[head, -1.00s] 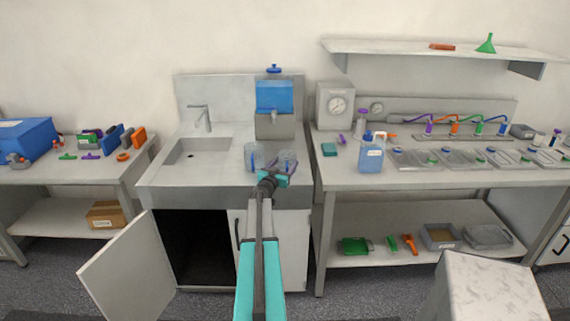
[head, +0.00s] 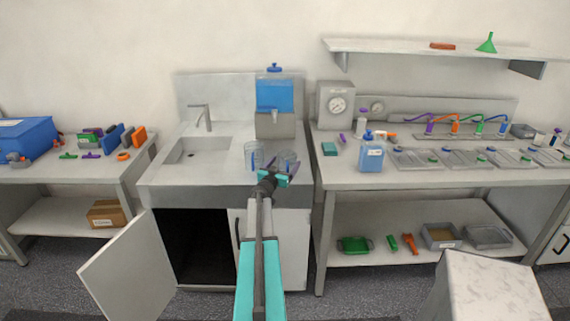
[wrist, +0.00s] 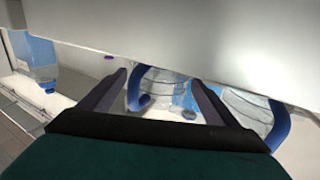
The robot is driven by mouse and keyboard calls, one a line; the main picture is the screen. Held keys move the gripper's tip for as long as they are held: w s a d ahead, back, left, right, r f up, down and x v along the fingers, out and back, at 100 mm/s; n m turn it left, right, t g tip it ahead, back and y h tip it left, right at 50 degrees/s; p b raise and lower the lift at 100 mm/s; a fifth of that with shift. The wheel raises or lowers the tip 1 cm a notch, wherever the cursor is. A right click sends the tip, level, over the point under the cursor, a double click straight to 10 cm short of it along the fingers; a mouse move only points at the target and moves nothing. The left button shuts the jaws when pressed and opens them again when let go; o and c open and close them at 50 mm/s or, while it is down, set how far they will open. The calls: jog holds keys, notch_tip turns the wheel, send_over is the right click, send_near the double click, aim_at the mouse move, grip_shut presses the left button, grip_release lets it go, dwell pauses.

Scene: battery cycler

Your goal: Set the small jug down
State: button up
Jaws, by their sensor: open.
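Two clear jugs with blue handles stand on the sink counter, a left jug (head: 253,154) and a right jug (head: 286,159). I cannot tell for sure which is the smaller. My gripper (head: 278,172) is at the counter's front part, just in front of the jugs. In the wrist view my gripper (wrist: 160,80) has its dark fingers apart. One jug (wrist: 165,88) shows between and beyond the fingers, and another jug (wrist: 247,108) shows beyond the right finger. Whether a finger touches a jug is not clear. A pale surface hides the upper parts of the wrist view.
A blue-filled dispenser (head: 275,97) stands behind the jugs. The sink basin (head: 197,150) is to the left. A blue bottle (head: 371,153) stands on the right bench (head: 440,180). The cupboard door (head: 128,262) below hangs open. Counter between basin and left jug is clear.

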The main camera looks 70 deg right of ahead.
jog(key=a+b, duration=0.2)
jog(key=a, duration=0.9)
jog(key=shift+a, duration=0.3)
jog(key=shift+w, duration=0.15)
dwell(0.5)
